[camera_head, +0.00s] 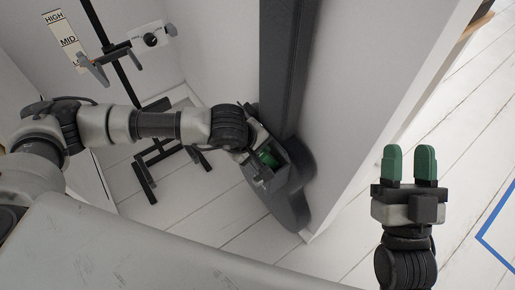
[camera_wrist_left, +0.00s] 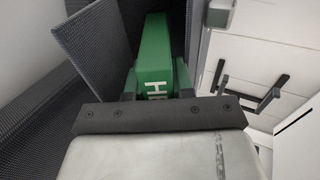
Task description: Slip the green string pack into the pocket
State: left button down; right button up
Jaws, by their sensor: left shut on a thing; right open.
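The green string pack (camera_wrist_left: 155,65) has pale lettering and stands between the fingers of my left gripper (camera_wrist_left: 155,82), which is shut on it. In the head view the pack is a small patch of green (camera_head: 268,158), mostly hidden by my left gripper (camera_head: 263,163). Dark woven fabric of the pocket (camera_wrist_left: 98,45) rises beside the pack in the left wrist view. The pocket is on the tall dark bag (camera_head: 290,60). The pack's far end is at the pocket; its depth inside is unclear. My right gripper (camera_head: 410,163) is open and empty, apart from the bag.
A black stand (camera_head: 150,165) is behind my left arm. A white wall panel (camera_head: 365,100) is right of the bag. A HIGH/MID label strip (camera_head: 65,40) is at upper left. Blue tape (camera_head: 490,237) marks the clear floor at right.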

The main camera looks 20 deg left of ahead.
jog(key=shift+s+r, duration=0.1)
pick_arm(q)
jog(key=c, duration=1.1)
grip_release()
jog(key=shift+o, duration=1.1)
jog(key=shift+f, duration=0.1)
pick_arm(e)
jog(key=shift+d, duration=0.1)
pick_arm(q)
jog(key=shift+f, duration=0.1)
jog(key=p+v, duration=0.2)
jog(key=v, duration=0.9)
jog(key=shift+w+p, duration=0.2)
jog(key=shift+p, duration=0.15)
pick_arm(e)
notch_tip(320, 180, down, 8)
jog(key=w+g+h, duration=0.2)
jog(key=g, duration=0.5)
jog(key=shift+d+r, duration=0.15)
jog(key=shift+d, duration=0.2)
